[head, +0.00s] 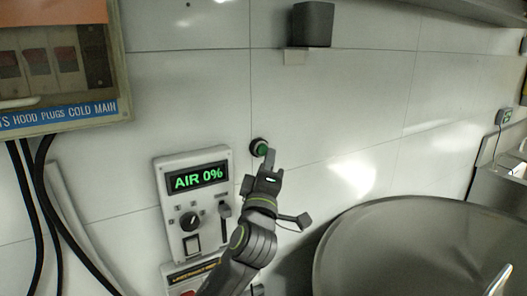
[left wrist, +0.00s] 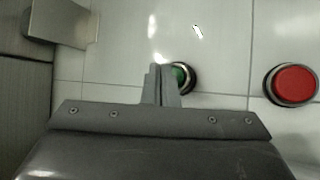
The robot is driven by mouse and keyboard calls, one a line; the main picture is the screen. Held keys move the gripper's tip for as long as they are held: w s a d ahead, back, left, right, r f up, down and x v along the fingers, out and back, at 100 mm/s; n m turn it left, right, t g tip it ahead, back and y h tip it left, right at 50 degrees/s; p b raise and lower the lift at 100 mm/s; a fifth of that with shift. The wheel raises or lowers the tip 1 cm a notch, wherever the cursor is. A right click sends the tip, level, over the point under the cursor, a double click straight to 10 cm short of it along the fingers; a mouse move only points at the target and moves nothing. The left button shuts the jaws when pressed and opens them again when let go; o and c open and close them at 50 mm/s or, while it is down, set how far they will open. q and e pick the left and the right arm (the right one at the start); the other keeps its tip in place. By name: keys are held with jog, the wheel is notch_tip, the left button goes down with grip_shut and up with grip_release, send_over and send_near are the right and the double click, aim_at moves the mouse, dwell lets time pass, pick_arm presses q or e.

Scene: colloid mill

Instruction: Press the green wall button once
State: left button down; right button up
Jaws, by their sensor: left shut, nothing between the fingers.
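The green wall button (head: 259,146) is a round green cap in a dark ring on the white tiled wall. It also shows in the left wrist view (left wrist: 179,75), partly covered by the fingers. My left gripper (head: 270,157) is shut and empty. Its fingertips are right beside the button in the head view, and in the left wrist view the fingers (left wrist: 157,82) overlap the button's left side. I cannot tell whether they touch it. My right gripper is not in view.
A red button (left wrist: 291,84) is right of the green one in the left wrist view. A control panel (head: 163,181) reading "AIR 0%" is left of my arm. A large round metal vessel (head: 400,245) stands at lower right. A dark box (head: 312,24) is above on the wall.

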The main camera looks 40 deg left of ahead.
pick_arm(q)
jog(key=shift+a, duration=0.15)
jog(key=shift+w+a, duration=0.15)
jog(key=shift+a, duration=0.1)
jog(key=shift+w+a+b, duration=0.2)
jog(key=shift+a+b, duration=0.1)
jog(key=shift+a, duration=0.1)
dwell(0.8)
dwell(0.3)
jog(key=shift+s+d, duration=0.4)
jog(key=shift+d, duration=0.4)
jog(key=d, duration=0.1)
jog(key=s+d, duration=0.1)
jog(key=d, duration=0.1)
jog(key=s+d+b, duration=0.1)
jog(key=shift+d, duration=0.3)
dwell(0.6)
